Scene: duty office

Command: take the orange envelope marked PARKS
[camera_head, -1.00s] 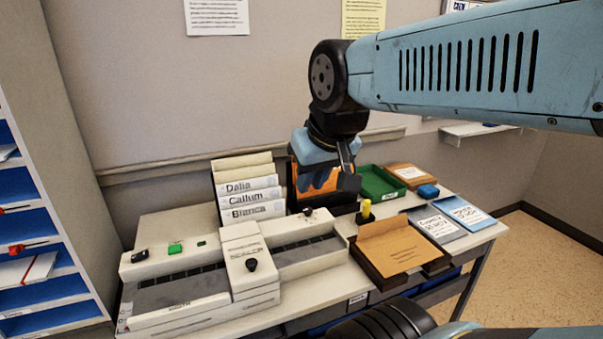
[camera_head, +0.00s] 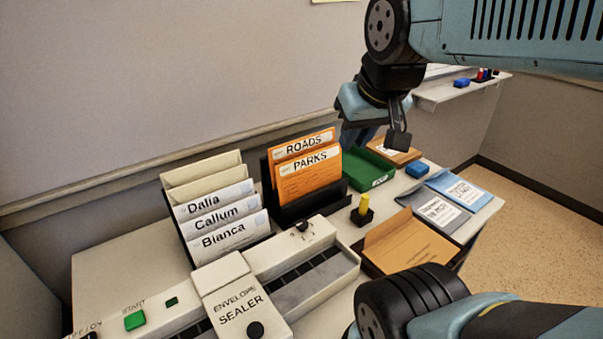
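The orange envelope marked PARKS (camera_head: 309,180) stands upright in a black holder (camera_head: 312,208) near the back of the table. Another orange envelope marked ROADS (camera_head: 304,145) stands right behind it in the same holder. My gripper (camera_head: 385,133) hangs above the green tray, to the right of the orange envelopes and apart from them. No envelope shows in it. Its fingers are seen from the side, so I cannot tell whether they are open or shut.
White envelopes marked Dalia, Callum and Bianca (camera_head: 229,236) stand in a rack at left. The envelope sealer (camera_head: 240,312) lies in front. A green tray (camera_head: 370,172), a yellow-topped item (camera_head: 364,206), a brown envelope tray (camera_head: 408,246) and blue booklets (camera_head: 466,193) are at right.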

